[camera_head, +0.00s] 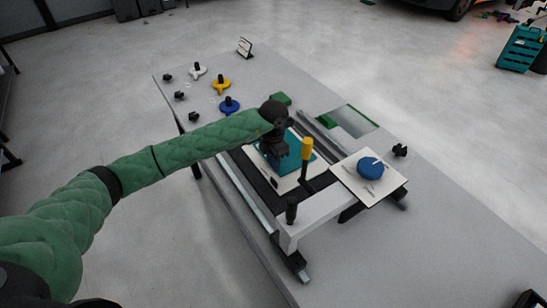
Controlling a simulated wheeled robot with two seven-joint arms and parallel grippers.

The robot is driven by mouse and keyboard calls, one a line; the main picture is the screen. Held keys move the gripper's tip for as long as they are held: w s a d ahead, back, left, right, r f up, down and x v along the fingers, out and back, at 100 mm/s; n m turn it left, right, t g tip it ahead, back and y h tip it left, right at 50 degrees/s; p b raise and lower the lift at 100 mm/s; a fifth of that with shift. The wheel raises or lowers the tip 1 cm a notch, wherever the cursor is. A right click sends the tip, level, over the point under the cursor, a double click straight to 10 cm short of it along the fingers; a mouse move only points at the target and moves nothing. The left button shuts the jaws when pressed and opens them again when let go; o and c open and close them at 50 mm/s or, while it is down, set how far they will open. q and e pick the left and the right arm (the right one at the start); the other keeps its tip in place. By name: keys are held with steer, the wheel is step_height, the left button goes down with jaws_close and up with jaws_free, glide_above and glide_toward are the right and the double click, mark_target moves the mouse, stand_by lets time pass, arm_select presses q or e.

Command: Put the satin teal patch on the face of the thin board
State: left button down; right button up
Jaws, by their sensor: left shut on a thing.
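My left gripper (274,163) points down over the middle of the work frame and is shut on the satin teal patch (292,158). The patch shows behind and to the right of the fingers, which hide part of it. The thin board (287,185) is a pale panel lying below the patch, between the frame's rails; its far part is hidden. I cannot tell whether the patch touches the board. My right gripper is not in view.
A yellow-topped post (306,149) stands close to the right of the patch. A blue knob (370,167) sits on a white plate (387,187) at the right. White, yellow (221,83) and blue (229,105) knobs stand at the table's far left.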

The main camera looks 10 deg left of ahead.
arm_select(q)
steer(key=shift+f, duration=0.1)
steer(key=c, duration=1.2)
jaws_free()
steer(key=shift+o, duration=0.2)
